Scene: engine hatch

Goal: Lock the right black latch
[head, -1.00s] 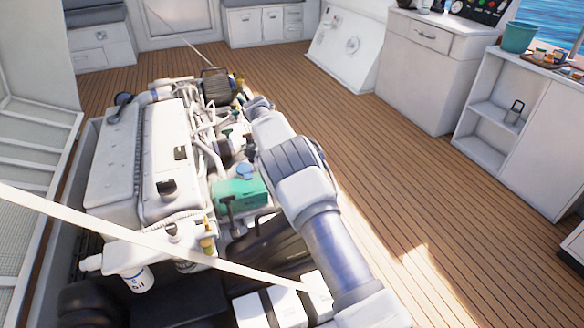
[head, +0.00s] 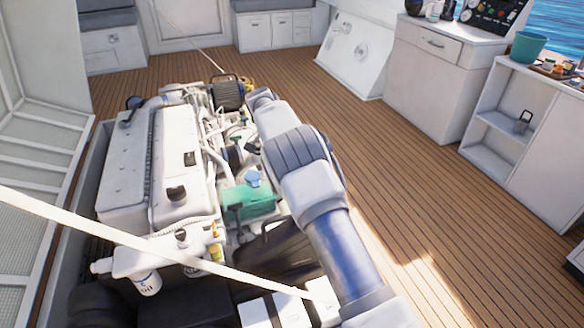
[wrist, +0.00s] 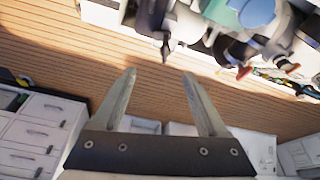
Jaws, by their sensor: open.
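My gripper (wrist: 159,76) is open and empty in the wrist view. Its two fingers are apart, with the plank floor behind them and engine parts (wrist: 205,20) beyond, at the top of the picture. In the head view my arm reaches along the right side of the engine (head: 155,160), and its gripper end is hidden behind the arm. I cannot make out the right black latch for certain in either view. A white-framed slatted panel (head: 45,150), perhaps the raised hatch cover, stands at the left.
The engine sits in an open bay, with a green box (head: 250,200) on its near right part. A pale strap (head: 130,235) crosses the front. White cabinets (head: 425,80) and an open shelf unit (head: 500,120) stand at the right. The plank floor (head: 400,190) between is clear.

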